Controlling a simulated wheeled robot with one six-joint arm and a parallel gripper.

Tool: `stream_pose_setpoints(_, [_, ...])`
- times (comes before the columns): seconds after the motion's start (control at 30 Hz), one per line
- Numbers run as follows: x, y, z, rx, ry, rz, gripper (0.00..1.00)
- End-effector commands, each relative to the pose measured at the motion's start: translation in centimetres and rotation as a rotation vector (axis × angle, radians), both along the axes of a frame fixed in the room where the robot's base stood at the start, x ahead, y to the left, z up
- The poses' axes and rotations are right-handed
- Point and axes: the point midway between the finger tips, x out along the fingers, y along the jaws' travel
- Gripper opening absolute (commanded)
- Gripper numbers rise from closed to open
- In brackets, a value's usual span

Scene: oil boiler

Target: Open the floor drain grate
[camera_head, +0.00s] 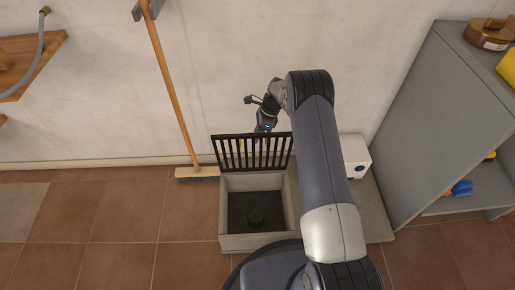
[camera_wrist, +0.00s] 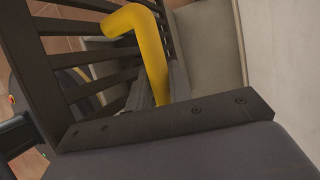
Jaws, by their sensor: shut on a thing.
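The dark slatted grate (camera_head: 253,153) stands upright at the back edge of a square concrete drain box (camera_head: 256,243). In the wrist view the grate's slats (camera_wrist: 88,52) fill the left side. A bent yellow handle (camera_wrist: 150,48) runs down to my gripper, which is shut on it. The exact contact at the fingertips is hard to see.
A broom (camera_head: 180,108) leans on the wall left of the box. A white box (camera_head: 356,158) stands to the right, with a grey shelf unit (camera_head: 430,105) beyond. A wooden shelf (camera_head: 32,60) is on the left wall. The tiled floor (camera_head: 110,225) at left is clear.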

Motion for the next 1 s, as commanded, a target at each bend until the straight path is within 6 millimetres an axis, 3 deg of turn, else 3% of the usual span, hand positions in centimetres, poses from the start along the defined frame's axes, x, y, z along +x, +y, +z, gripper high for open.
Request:
stream_pose_setpoints(0.03, [0.5, -0.2, -1.0, -0.004, 0.004, 0.002, 0.00])
stream_pose_setpoints(0.4, [3.6, -0.3, -1.3, -0.004, 0.001, 0.001, 0.00])
stream_pose_setpoints(1.0, [4.3, -0.4, -1.3, -0.001, 0.004, -0.004, 0.00])
